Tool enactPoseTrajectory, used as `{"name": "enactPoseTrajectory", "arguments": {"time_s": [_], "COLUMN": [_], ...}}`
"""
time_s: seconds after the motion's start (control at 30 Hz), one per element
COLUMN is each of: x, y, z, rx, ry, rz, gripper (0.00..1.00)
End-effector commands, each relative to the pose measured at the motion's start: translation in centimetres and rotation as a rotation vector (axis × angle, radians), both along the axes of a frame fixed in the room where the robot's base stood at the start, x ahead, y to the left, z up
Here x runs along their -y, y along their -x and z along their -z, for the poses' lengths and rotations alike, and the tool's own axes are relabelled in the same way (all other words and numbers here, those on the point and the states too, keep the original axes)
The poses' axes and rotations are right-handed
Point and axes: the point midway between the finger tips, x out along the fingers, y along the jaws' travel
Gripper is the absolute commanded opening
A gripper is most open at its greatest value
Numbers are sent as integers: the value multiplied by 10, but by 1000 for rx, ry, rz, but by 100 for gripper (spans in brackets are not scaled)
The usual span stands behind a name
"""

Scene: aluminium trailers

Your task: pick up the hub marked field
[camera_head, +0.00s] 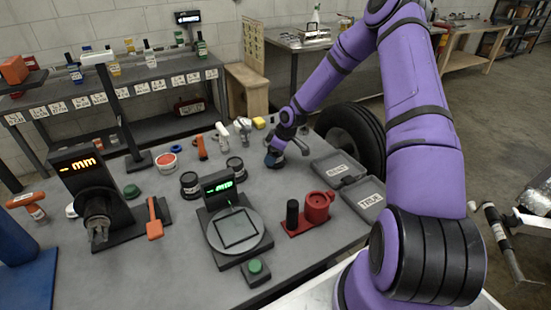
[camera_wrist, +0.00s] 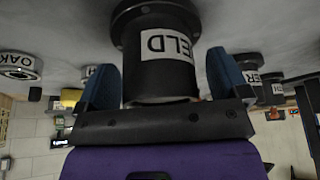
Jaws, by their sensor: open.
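The hub marked field (camera_wrist: 165,75) is a dark flanged cylinder with a white label. It appears upside down in the wrist view, with only the letters "ELD" clearly readable. My gripper (camera_wrist: 163,68) is open, with one blue finger on each side of the hub. I cannot tell whether either finger touches it. In the head view my gripper (camera_head: 274,157) is low over the far right part of the grey bench (camera_head: 170,255). The hub is not clearly visible there, largely hidden by the gripper.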

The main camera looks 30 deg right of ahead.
Motion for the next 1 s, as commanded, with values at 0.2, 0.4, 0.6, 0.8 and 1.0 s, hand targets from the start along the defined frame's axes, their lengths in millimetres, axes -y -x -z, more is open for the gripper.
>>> {"name": "enactPoseTrajectory", "arguments": {"time_s": [0.2, 0.4, 0.6, 0.8, 1.0], "x": [0, 0, 0, 0, 0], "y": [0, 0, 0, -1, 0], "z": [0, 0, -1, -10, -33], "rx": [0, 0, 1, 2, 3], "ry": [0, 0, 0, 0, 1], "rz": [0, 0, 0, 2, 1], "gripper": [59, 14, 14, 14, 14]}}
